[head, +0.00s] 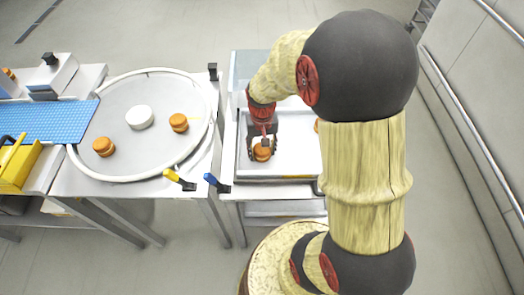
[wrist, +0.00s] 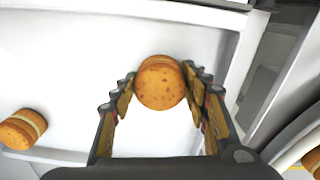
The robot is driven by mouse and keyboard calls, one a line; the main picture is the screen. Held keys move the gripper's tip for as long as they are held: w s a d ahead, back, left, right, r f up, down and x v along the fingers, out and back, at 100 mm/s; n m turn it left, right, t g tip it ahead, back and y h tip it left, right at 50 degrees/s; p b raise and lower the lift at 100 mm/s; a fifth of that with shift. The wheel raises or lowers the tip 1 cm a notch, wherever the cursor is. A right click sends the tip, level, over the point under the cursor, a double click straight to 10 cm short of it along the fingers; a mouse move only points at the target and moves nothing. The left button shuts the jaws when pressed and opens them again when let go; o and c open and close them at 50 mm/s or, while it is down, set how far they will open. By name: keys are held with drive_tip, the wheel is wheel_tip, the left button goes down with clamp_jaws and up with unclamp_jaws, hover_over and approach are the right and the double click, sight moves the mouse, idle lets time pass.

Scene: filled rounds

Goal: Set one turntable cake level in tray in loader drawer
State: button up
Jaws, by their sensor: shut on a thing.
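My gripper (head: 262,146) is over the white tray (head: 292,125) in the loader drawer, shut on an orange-brown filled cake (head: 262,153). In the wrist view the held cake (wrist: 160,82) sits between the two fingers, its round face toward the camera. I cannot tell whether it touches the tray floor. Another cake (wrist: 22,129) lies at the left in the wrist view, its pale filling showing. A further cake (wrist: 312,162) is cut off at the lower right. Two cakes, one at the right (head: 179,122) and one at the left (head: 104,146), are on the round turntable (head: 140,165).
A white round hub (head: 140,117) stands in the turntable's middle. A blue mat (head: 45,122) and a yellow part (head: 18,165) are at the left. My arm hides the tray's right part.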

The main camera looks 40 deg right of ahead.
drive_tip(key=o, duration=0.8)
drive_tip(key=shift+f, duration=0.1)
drive_tip(key=shift+c, duration=0.2)
wheel_tip(320, 180, up, 11)
drive_tip(key=p, duration=0.3)
drive_tip(key=s+a+r+n+t, duration=0.2)
drive_tip(key=s+a+r, duration=0.4)
drive_tip(key=r, duration=0.2)
drive_tip(key=s+a+r+n+t, duration=0.3)
drive_tip(key=s+a+r, duration=0.3)
drive_tip(key=r, duration=0.3)
drive_tip(key=shift+r+t, duration=0.2)
drive_tip(key=shift+t, duration=0.1)
drive_tip(key=shift+s, duration=0.1)
